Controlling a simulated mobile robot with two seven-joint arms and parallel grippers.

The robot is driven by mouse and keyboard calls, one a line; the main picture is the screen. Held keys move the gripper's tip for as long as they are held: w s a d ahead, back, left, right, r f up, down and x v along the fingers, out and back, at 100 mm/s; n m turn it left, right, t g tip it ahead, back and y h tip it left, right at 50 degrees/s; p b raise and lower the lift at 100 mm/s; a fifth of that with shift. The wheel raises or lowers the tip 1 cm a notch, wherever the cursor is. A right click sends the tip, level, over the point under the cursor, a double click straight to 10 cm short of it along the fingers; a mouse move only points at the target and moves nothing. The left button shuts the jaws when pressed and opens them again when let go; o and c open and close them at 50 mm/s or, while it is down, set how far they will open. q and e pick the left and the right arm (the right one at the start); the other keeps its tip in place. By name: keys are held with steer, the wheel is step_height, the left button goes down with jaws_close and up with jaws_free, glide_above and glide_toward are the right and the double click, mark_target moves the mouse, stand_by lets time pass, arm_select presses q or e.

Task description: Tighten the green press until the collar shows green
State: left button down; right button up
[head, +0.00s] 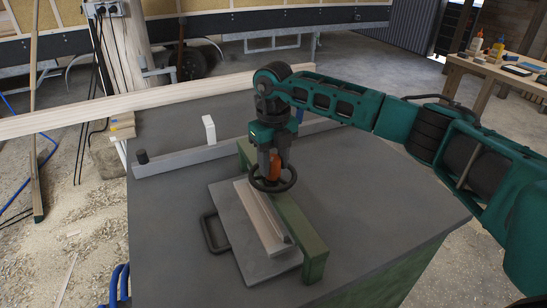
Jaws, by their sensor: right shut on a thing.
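The green press has a green beam (313,250) running across a grey plate (226,221) on the dark bench top. A dark round handwheel (291,181) sits over the beam. An orange-red part (275,166) shows just above the wheel, between my fingers; no green shows on it, and I cannot tell whether it is the collar. My right gripper (272,170) points straight down from above and is shut at the middle of the handwheel. The exact contact is partly hidden. A pale strip (257,220) lies on the plate beside the beam. My left gripper is out of view.
The grey plate has a dark loop handle (213,232) at its left. A long timber (150,103) crosses the bench's far side. The bench's right part is clear.

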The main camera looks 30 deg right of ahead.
mark_target(272, 158)
steer(key=m, duration=0.4)
steer(key=shift+a+m, duration=0.1)
steer(key=shift+m, duration=2)
steer(key=shift+f, duration=0.1)
steer(key=o, duration=1)
steer(key=shift+r, duration=0.2)
step_height(272, 158, up, 13)
steer(key=shift+f, duration=0.15)
